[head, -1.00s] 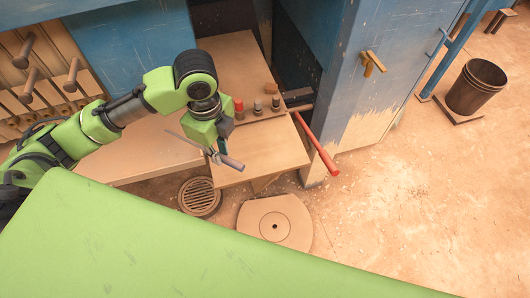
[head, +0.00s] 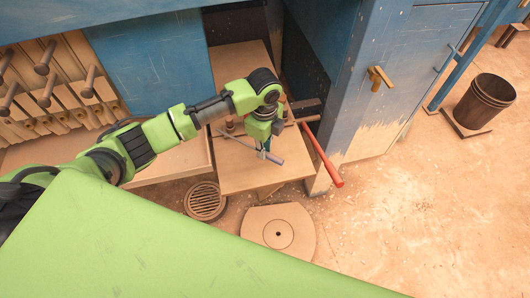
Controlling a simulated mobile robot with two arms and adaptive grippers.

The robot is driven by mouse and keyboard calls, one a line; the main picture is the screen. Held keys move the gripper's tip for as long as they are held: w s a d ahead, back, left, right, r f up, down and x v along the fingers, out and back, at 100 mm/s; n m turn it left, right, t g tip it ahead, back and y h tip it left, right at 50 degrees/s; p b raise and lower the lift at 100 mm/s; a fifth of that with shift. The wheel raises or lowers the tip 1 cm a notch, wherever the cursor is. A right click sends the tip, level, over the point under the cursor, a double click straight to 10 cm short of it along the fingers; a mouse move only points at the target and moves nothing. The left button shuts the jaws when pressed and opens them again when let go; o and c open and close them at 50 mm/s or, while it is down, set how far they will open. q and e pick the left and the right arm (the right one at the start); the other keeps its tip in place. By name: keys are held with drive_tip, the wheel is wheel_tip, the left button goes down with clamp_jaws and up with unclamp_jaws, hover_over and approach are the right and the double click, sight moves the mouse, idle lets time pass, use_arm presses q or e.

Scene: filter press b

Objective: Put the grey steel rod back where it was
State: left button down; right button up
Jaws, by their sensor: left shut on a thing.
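The grey steel rod (head: 274,159) is in the jaws of my left gripper (head: 264,150). It slants from upper left to lower right, its thicker grey end at the lower right. My left gripper is shut on it and points down over the light wooden board (head: 240,182). I cannot tell whether the rod touches the board or is held above it. My arm hides part of the board and most of the small knobs at its back. My right gripper is not in view.
A red bar (head: 322,156) sticks out just right of the board, beside the blue cabinet (head: 345,90) with a brass handle (head: 379,78).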

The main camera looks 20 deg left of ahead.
use_arm(q)
drive_tip(key=shift+w+f, duration=0.15)
drive_tip(key=shift+f, duration=1.6)
drive_tip(key=shift+f, duration=0.45)
drive_tip(key=c, duration=2)
unclamp_jaws()
wheel_tip(320, 180, up, 13)
drive_tip(key=shift+d+b, duration=0.1)
drive_tip(key=shift+b, duration=0.3)
